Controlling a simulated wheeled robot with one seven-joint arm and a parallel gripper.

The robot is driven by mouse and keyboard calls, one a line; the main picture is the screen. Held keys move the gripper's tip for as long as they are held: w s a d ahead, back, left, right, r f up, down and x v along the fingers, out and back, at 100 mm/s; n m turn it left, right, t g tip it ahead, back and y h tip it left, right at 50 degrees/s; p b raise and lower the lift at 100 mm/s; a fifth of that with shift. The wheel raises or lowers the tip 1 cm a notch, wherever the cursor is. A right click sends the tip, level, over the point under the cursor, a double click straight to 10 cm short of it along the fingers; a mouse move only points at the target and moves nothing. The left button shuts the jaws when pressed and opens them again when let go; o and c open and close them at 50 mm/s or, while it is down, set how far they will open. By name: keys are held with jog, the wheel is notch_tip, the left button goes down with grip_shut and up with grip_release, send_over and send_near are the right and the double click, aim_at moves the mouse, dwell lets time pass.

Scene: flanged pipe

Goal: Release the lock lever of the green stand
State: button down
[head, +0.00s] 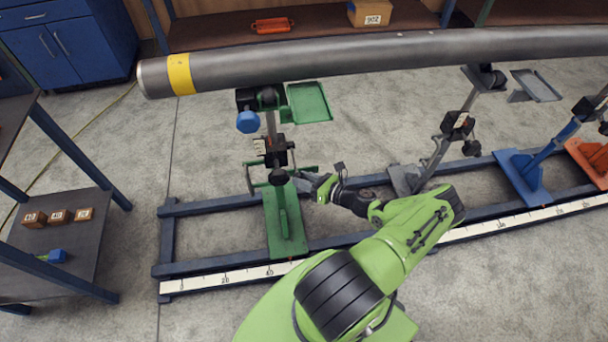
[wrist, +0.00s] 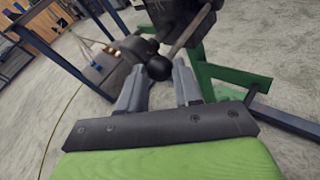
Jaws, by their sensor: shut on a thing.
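The green stand (head: 283,232) stands on the blue rail frame under the left end of the long pipe. Its post carries a black clamp block (head: 276,152), with a dark ball knob (head: 278,177) just below it. My gripper (head: 300,181) reaches in from the right at the height of this knob. In the wrist view the two grey fingers of my gripper (wrist: 160,78) are on either side of a black ball knob (wrist: 159,68), which sits at their tips by the dark clamp. The gripper is shut on this lock lever knob. The far side of the clamp is hidden.
The grey pipe (head: 380,60) with a yellow band runs above the stands. Grey, blue (head: 524,176) and orange stands are to the right. A side table (head: 75,225) with small blocks is at the left. Open floor lies between table and rail frame.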

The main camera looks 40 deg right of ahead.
notch_tip(320, 180, up, 9)
jog(key=w+d+m+g+p, duration=0.1)
jog(key=w+m+g+p, duration=0.1)
jog(key=p, duration=0.5)
jog(key=shift+d+f+g, duration=0.2)
jog(key=shift+g, duration=0.2)
jog(key=shift+w, duration=0.15)
jog(key=c, duration=0.8)
grip_release()
jog(key=shift+f+m, duration=0.1)
jog(key=shift+m, duration=0.2)
